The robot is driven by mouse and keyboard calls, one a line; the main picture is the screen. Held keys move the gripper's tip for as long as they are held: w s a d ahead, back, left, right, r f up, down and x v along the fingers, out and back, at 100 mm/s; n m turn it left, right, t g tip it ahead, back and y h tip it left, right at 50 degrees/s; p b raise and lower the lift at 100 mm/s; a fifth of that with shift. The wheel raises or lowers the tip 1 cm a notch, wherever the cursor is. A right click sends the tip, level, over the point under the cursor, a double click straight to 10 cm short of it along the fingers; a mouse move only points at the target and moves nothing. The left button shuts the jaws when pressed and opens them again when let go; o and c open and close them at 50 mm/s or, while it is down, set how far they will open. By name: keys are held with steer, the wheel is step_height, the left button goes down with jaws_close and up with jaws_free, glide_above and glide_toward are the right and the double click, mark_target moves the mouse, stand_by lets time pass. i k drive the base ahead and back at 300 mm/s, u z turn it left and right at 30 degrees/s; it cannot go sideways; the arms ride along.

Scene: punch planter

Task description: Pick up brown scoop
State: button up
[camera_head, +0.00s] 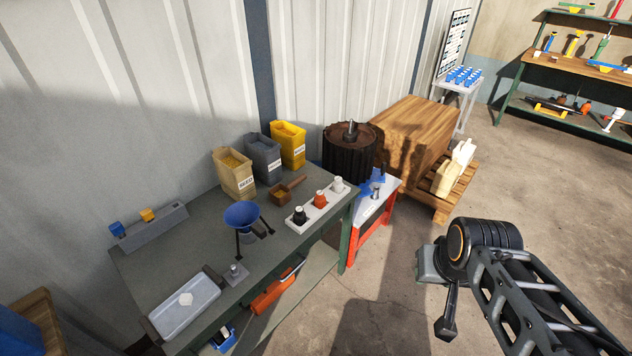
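The brown scoop (281,194) lies on the grey-green workbench (200,236), toward its back right, with its handle pointing up and right. It sits in front of the grey and yellow bins. My gripper (446,327) hangs at the lower right over the concrete floor, well to the right of the bench and far from the scoop. Its fingers are small and dark here, and I cannot tell whether they are open or shut.
A beige bin (233,175), grey bin (263,160) and yellow bin (288,146) stand behind the scoop. A blue funnel (242,215) stands left of it, and a white tray (320,207) with three small items right of it. The floor between bench and arm is clear.

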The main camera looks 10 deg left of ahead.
mark_target(279, 195)
steer(key=i, duration=0.8)
steer(key=u, duration=1.05)
steer(key=i, duration=0.5)
steer(key=u, duration=0.5)
